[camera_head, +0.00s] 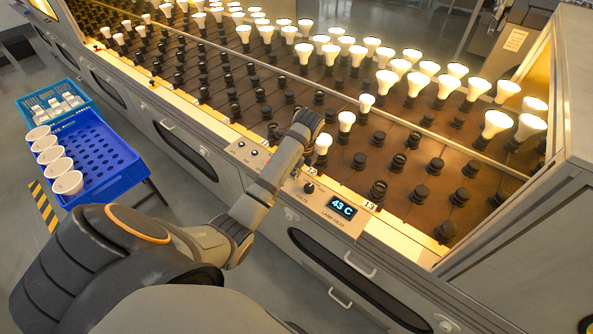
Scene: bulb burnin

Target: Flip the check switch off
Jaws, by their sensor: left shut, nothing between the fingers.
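My left arm reaches across the bench's front edge, and its gripper (306,158) is low over the front control strip (274,176). The fingers are small and partly hidden by my wrist; they are shut and empty. Two small round controls (247,148) sit on the strip just left of my forearm. A dark knob (308,187) marked VOLTS is just below the gripper. I cannot make out which control is the check switch; my arm covers part of the strip. My right gripper is out of view.
Several lit bulbs (386,82) stand in sockets on the brown rack behind the strip, close to my wrist. Many front sockets (378,190) are empty. A blue crate (117,171) with several white bulbs is at the left. A grey cabinet wall (545,225) bounds the right.

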